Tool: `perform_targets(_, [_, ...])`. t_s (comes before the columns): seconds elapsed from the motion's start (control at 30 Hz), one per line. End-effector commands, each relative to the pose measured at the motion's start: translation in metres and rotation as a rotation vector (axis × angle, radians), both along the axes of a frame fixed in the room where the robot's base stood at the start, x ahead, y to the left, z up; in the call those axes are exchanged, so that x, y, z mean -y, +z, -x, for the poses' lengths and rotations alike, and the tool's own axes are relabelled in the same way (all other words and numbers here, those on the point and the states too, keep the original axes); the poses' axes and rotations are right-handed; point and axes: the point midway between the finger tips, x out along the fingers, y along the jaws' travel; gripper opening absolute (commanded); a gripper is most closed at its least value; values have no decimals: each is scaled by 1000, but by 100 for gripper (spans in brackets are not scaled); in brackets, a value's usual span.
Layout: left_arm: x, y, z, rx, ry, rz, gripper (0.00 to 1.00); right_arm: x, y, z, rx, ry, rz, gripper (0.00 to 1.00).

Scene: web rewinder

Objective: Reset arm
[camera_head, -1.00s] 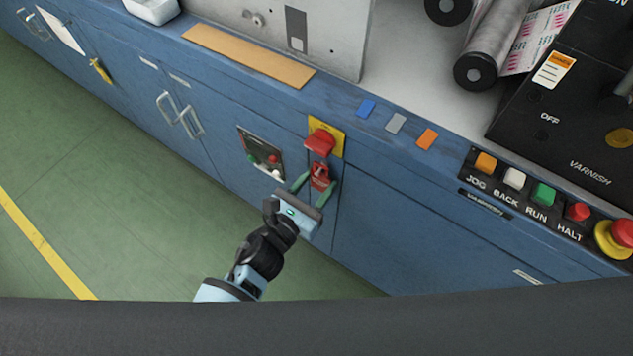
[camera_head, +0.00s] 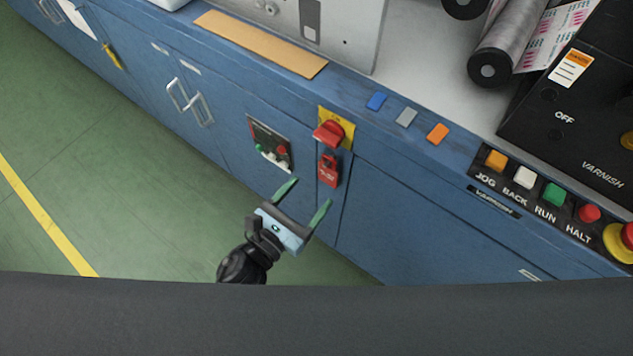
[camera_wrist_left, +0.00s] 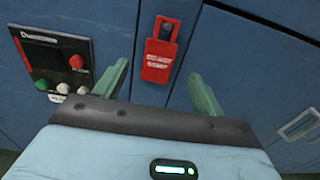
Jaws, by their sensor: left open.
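My left gripper (camera_head: 303,202) is open and empty, with green fingers apart, below and in front of the blue cabinet front (camera_head: 395,215). In the left wrist view the tag (camera_wrist_left: 160,60) shows beyond and between the open fingers (camera_wrist_left: 160,92), clear of both. My right gripper is not in view.
A small control panel (camera_head: 268,143) with red, green and white buttons is left of the switch. A button row (camera_head: 541,190) labelled JOG, BACK, RUN and HALT lies at the right. Green floor (camera_head: 120,190) is open at the left.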

Motion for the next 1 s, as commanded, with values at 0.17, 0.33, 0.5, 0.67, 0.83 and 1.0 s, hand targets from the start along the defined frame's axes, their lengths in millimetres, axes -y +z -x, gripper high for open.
perform_targets(0.17, [-7,0,11,-1,0,1,70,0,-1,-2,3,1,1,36])
perform_targets(0.33, [-8,1,11,0,-1,1,70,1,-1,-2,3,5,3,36])
perform_targets(0.5, [-8,0,11,0,-1,1,70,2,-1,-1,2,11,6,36])
perform_targets(0.67, [-11,-2,14,-28,10,27,70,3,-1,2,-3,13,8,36])
perform_targets(0.83, [-30,-19,33,-246,97,249,70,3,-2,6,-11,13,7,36])
perform_targets(1.0, [-64,-48,69,-588,273,643,70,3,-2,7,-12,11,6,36])
